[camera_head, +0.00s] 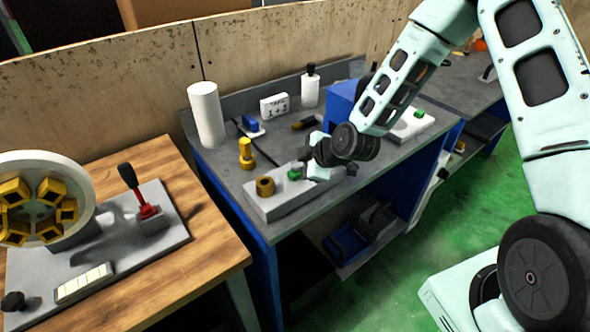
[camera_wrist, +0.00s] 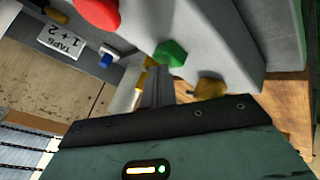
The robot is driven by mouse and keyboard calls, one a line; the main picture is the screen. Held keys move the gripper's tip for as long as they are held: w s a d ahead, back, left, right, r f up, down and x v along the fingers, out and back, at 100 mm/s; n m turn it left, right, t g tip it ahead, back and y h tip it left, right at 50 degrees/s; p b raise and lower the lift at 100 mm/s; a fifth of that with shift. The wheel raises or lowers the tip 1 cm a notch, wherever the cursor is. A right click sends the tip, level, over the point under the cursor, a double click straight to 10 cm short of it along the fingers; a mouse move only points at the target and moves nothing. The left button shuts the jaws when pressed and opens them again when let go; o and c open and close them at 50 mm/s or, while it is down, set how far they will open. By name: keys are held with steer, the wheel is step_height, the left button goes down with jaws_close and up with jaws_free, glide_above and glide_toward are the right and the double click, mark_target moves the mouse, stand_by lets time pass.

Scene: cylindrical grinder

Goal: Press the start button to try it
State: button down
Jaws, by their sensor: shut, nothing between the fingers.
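A green button (camera_head: 295,171) sits on a grey box (camera_head: 275,208) on the middle bench. In the wrist view the green button (camera_wrist: 170,53) shows on a grey face, with a red button (camera_wrist: 97,12) up and left of it. My gripper (camera_head: 308,171) is low over the right part of the box, close beside the green button. In the wrist view my gripper's fingers (camera_wrist: 158,78) are shut and empty, their tips just below the green button. I cannot tell whether they touch it. The red button is hidden in the head view.
A brass ring (camera_head: 265,186) sits on the box's left end, with a brass fitting (camera_head: 246,154) behind. A white cylinder (camera_head: 206,114), a "TAPS 1+2" sign (camera_head: 274,105) and a bottle (camera_head: 311,86) stand further back. A wooden table (camera_head: 160,275) is at left.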

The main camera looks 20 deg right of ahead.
mark_target(299, 173)
steer(key=shift+r+p, duration=0.35)
steer(key=shift+r, duration=0.45)
steer(key=shift+r, duration=0.1)
steer(key=shift+r+p, duration=1.65)
steer(key=shift+r, duration=0.8)
steer(key=s+a+r+m+g+h+b, duration=0.1)
steer(key=s+a+r+m+g, duration=0.2)
steer(key=s, duration=0.8)
steer(key=s+a+r+m+g+h+b, duration=0.1)
steer(key=s+a+r+g+b, duration=0.15)
steer(key=s+a+r, duration=0.6)
steer(key=s+d+m+g+h, duration=0.1)
steer(key=s+d, duration=0.1)
steer(key=s, duration=0.4)
steer(key=s+d+m+g+h, duration=0.1)
steer(key=s+d+m, duration=0.1)
steer(key=s, duration=0.5)
steer(key=shift+d, duration=0.25)
